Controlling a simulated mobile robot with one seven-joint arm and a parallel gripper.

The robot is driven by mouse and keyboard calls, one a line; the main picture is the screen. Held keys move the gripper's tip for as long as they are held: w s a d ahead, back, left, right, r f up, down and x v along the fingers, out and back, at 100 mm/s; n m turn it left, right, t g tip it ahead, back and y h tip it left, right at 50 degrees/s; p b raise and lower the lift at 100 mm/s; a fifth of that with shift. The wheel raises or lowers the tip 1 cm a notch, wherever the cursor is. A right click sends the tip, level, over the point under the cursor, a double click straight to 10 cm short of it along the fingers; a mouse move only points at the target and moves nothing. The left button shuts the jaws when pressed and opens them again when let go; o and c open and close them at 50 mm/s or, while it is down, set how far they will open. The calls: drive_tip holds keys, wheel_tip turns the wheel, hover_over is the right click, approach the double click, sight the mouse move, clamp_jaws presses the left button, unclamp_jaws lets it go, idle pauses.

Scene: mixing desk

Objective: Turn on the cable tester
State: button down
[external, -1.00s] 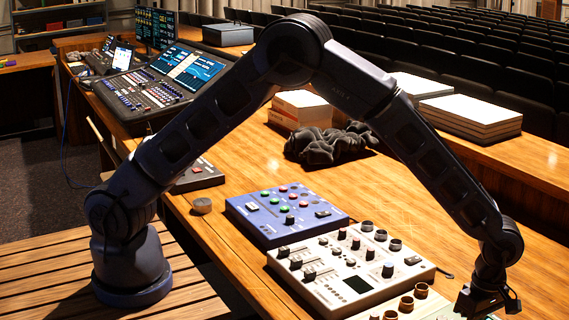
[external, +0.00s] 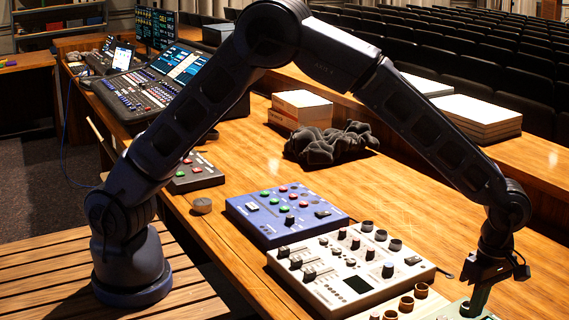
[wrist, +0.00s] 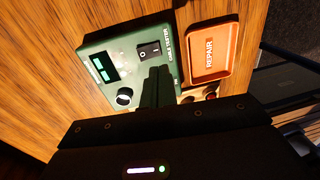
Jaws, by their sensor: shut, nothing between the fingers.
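The cable tester is a green box (wrist: 118,48) in the wrist view, with a lit green display (wrist: 103,67), a black rocker switch (wrist: 149,51) and a round knob (wrist: 124,97). My gripper (wrist: 157,70) is shut and empty. Its fingers appear over the tester's face, close to the rocker switch, and hide part of the panel; I cannot tell whether they touch it. In the external view my gripper (external: 477,308) points down at the bottom right, where only a sliver of green shows at the frame's edge.
An orange tray marked REPAIR (wrist: 210,50) lies beside the tester. In the external view a white mixer (external: 330,290) and a blue panel (external: 270,232) stand left of my gripper. A dark crumpled cloth (external: 330,143) lies farther back. Bare wood lies behind the mixer.

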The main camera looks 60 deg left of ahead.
wheel_tip(320, 180, up, 7)
drive_tip(key=shift+s+f, duration=0.15)
drive_tip(key=shift+s, duration=0.25)
idle(0.4)
drive_tip(key=s+a+r+m+t, duration=0.1)
drive_tip(key=a+r+m, duration=0.2)
drive_tip(key=a+r, duration=0.65)
drive_tip(key=a+r+m+t+h, duration=0.15)
drive_tip(key=a+r, duration=0.25)
drive_tip(key=a, duration=1)
drive_tip(key=s+a+r+m, duration=0.1)
drive_tip(key=a+r+m, duration=0.4)
drive_tip(key=a, duration=0.6)
drive_tip(key=s+a+r+m+t, duration=0.2)
drive_tip(key=s+a+r+m, duration=0.2)
drive_tip(key=s+a, duration=0.9)
drive_tip(key=s+a+f+m, duration=0.2)
drive_tip(key=s+a, duration=0.3)
drive_tip(key=s+a+f+m+t+y, duration=0.1)
drive_tip(key=s+a+m, duration=0.1)
drive_tip(key=s+a, duration=0.4)
drive_tip(key=shift+f, duration=0.35)
drive_tip(key=shift+m+t+y, duration=0.25)
